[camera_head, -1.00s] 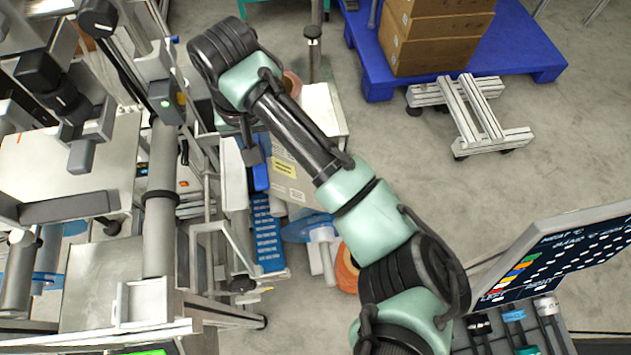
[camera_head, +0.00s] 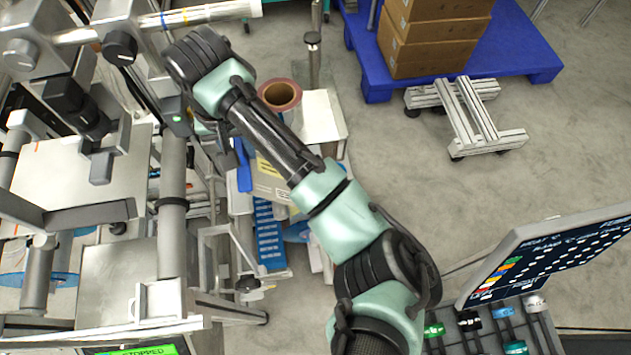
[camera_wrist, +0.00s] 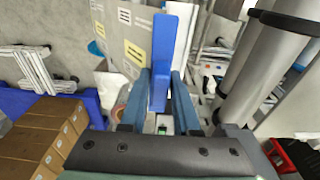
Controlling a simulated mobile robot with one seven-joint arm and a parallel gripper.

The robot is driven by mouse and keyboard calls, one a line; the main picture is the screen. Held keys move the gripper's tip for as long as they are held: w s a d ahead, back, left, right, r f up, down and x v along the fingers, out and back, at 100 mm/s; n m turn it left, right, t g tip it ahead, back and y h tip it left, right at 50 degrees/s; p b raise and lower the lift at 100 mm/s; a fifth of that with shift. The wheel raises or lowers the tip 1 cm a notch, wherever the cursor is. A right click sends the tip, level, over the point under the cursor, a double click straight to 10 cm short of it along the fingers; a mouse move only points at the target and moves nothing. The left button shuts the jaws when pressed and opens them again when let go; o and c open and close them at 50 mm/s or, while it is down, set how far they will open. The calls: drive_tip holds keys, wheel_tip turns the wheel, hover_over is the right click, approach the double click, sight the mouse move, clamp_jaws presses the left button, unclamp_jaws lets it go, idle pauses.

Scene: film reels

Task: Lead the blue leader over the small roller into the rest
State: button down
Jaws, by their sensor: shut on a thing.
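In the wrist view my gripper (camera_wrist: 160,92) has its two blue-grey fingers closed on a flat, upright blue strip, which looks like the blue leader (camera_wrist: 164,48). The strip stands out beyond the fingertips. In the head view the leader (camera_head: 243,166) shows as a small blue piece below my wrist, right of the machine frame; my fingers are mostly hidden under the arm there. A long grey roller (camera_head: 172,235) stands left of the leader, apart from it. Thick grey cylinders (camera_wrist: 283,75) show at right in the wrist view. I cannot tell which parts are the small roller and the rest.
A brown-rimmed core (camera_head: 281,96) stands just right of my forearm. A blue rack (camera_head: 268,235) lies below the leader. A blue pallet (camera_head: 530,62) with cardboard boxes (camera_head: 432,40) is at upper right. A tilted panel (camera_head: 550,255) is at lower right.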

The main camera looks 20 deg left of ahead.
drive_tip(key=shift+s+a+r+p, duration=0.35)
drive_tip(key=shift+a+r+p, duration=0.25)
drive_tip(key=shift+p, duration=0.2)
drive_tip(key=shift+s+a+r+p, duration=0.35)
drive_tip(key=shift+a+r+p, duration=0.1)
drive_tip(key=shift+r+p, duration=0.3)
drive_tip(key=shift+f, duration=0.1)
